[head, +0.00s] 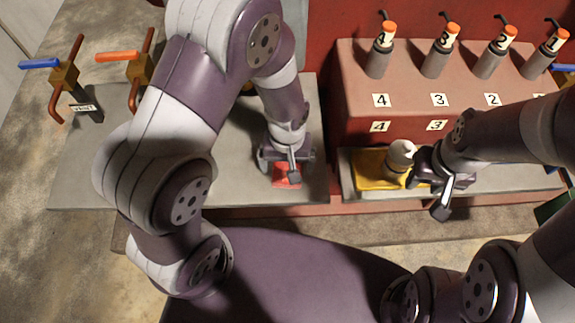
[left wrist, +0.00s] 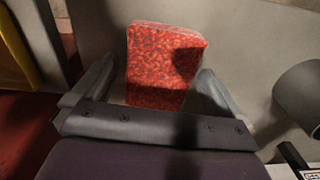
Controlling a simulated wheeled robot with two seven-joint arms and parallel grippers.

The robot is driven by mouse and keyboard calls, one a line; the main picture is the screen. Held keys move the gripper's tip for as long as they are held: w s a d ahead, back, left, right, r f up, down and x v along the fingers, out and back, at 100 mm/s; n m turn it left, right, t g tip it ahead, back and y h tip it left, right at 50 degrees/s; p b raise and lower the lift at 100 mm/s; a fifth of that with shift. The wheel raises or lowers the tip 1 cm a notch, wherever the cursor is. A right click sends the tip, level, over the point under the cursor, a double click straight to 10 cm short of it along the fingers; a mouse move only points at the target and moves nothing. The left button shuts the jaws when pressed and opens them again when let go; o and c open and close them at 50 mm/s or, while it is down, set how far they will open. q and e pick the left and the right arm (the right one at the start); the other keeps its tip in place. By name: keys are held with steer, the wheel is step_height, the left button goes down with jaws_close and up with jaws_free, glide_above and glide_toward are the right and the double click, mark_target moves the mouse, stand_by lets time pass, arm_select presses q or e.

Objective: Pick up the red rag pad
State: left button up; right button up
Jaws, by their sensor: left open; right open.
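The red rag pad (head: 287,176) lies on the grey bench top, partly hidden under my left gripper (head: 286,172) in the head view. In the left wrist view the pad (left wrist: 162,66) is a mottled red block standing out between the two fingers of my left gripper (left wrist: 150,92). The fingers are open, one on each side of the pad, with a gap visible at the right finger. A dark shadow falls on the pad's right side. My right gripper (head: 440,190) is open at the front of the yellow tray, beside a white rounded object.
The yellow tray (head: 368,178) with the white rounded object (head: 400,154) sits on the right ledge. A red block (head: 350,75) with numbered grey cylinders stands behind it. Valves with blue (head: 40,63) and orange (head: 117,56) handles are at the left. Bare bench (head: 230,180) lies left of the pad.

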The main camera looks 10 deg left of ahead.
arm_select(q)
steer(key=c, duration=1)
steer(key=r, duration=0.4)
steer(key=shift+d+r, duration=0.2)
steer(key=shift+d, duration=0.05)
steer(key=s+d+r, duration=0.1)
steer(key=d+r, duration=0.1)
steer(key=d, duration=0.1)
steer(key=s+d+r, duration=0.1)
steer(key=d+r, duration=0.1)
steer(key=d, duration=0.2)
steer(key=s+d+r, duration=0.1)
steer(key=d+r, duration=0.1)
steer(key=d, duration=0.2)
steer(key=shift+r, duration=0.25)
